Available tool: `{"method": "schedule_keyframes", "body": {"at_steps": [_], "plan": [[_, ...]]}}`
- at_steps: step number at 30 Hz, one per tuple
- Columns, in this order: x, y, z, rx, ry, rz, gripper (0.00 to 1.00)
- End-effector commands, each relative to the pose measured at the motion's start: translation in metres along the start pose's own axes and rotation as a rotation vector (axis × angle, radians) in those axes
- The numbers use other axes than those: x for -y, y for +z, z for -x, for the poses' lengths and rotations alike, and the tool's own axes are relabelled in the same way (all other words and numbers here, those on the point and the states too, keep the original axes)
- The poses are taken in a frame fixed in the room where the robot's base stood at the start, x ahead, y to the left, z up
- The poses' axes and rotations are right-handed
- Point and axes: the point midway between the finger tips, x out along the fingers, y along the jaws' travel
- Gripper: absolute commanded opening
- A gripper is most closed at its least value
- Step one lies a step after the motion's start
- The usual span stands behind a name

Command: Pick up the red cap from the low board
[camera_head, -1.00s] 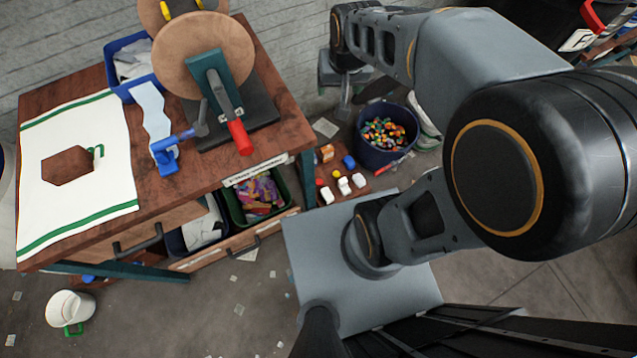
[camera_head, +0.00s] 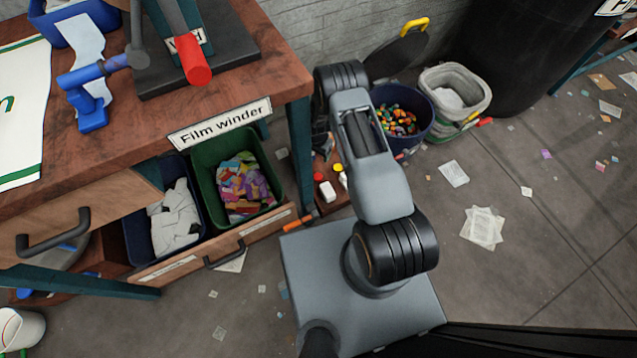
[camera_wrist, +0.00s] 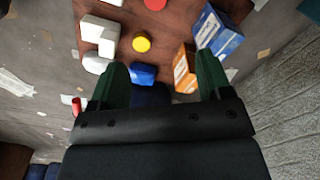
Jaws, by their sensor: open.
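The red cap (camera_wrist: 155,4) shows at the top edge of the wrist view, partly cut off, on the brown low board (camera_wrist: 168,22). In the head view the red cap (camera_head: 319,177) sits at the board's left side, beside a white block (camera_head: 328,191). My gripper (camera_wrist: 162,82) is open with green fingers apart and empty. It hangs above the board's near end, with the red cap well beyond its fingertips. A blue piece (camera_wrist: 143,73) shows between the fingers, apparently below them. In the head view my arm hides the gripper and part of the board.
A yellow cap (camera_wrist: 141,44) lies between the gripper and the red cap. White blocks (camera_wrist: 100,30) stand left, and orange (camera_wrist: 184,70) and blue boxes (camera_wrist: 218,32) right. The bench (camera_head: 265,75), open drawer and a blue bin (camera_head: 425,105) flank the board.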

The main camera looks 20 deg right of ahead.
Motion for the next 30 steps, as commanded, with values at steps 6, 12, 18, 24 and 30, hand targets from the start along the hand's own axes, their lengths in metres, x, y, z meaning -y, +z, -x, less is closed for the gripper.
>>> {"method": "schedule_keyframes", "body": {"at_steps": [6,12,18,24,30], "plan": [[-0.005,0.007,-0.049,0.009,0.011,-0.026,0.72],[-0.006,0.008,-0.087,0.009,0.011,-0.028,0.72],[-0.006,0.008,-0.114,0.009,0.011,-0.028,0.72],[-0.006,0.008,-0.123,0.009,0.011,-0.027,0.72],[-0.006,0.008,-0.135,0.009,0.011,-0.027,0.72]]}}
